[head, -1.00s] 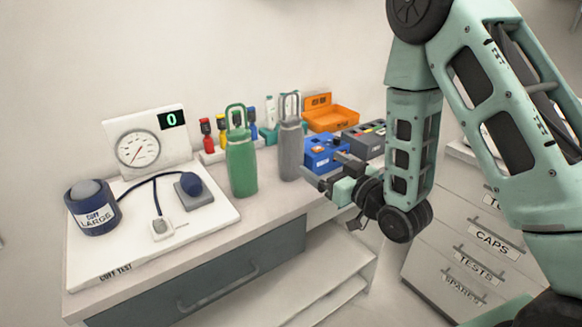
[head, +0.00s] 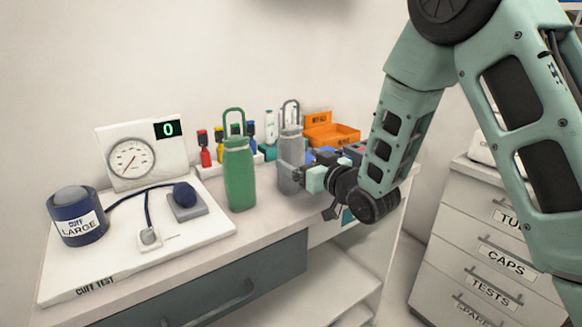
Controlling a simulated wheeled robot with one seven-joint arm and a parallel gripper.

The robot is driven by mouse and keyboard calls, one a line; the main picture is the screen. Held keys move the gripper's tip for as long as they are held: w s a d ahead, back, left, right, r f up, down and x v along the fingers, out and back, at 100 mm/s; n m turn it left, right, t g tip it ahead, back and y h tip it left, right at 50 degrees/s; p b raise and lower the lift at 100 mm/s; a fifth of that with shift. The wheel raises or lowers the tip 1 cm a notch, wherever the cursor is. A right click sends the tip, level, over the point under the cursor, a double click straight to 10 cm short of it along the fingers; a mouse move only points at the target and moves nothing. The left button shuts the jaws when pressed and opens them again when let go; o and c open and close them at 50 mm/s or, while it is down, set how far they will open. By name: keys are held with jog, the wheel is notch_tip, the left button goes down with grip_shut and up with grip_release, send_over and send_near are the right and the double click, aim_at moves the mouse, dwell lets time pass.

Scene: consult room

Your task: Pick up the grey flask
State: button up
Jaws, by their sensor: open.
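The grey flask (head: 290,148) stands upright on the desk, with a loop handle on top, just right of the green flask. My gripper (head: 293,174) is open at the grey flask's lower body, reaching in from the right. Its fingers overlap the flask in the head view; I cannot tell whether they touch it or sit on both sides of it. Part of the flask's lower right side is hidden behind the gripper.
The green flask (head: 239,175) stands close on the left. An orange bin (head: 335,135) and blue box (head: 325,154) are behind my gripper. The cuff test board (head: 110,268) lies at left. A drawer cabinet (head: 480,235) stands at right.

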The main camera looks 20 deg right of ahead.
aim_at(287, 152)
jog(key=shift+p+x, duration=0.8)
jog(key=shift+x, duration=2.6)
jog(key=c, duration=1.2)
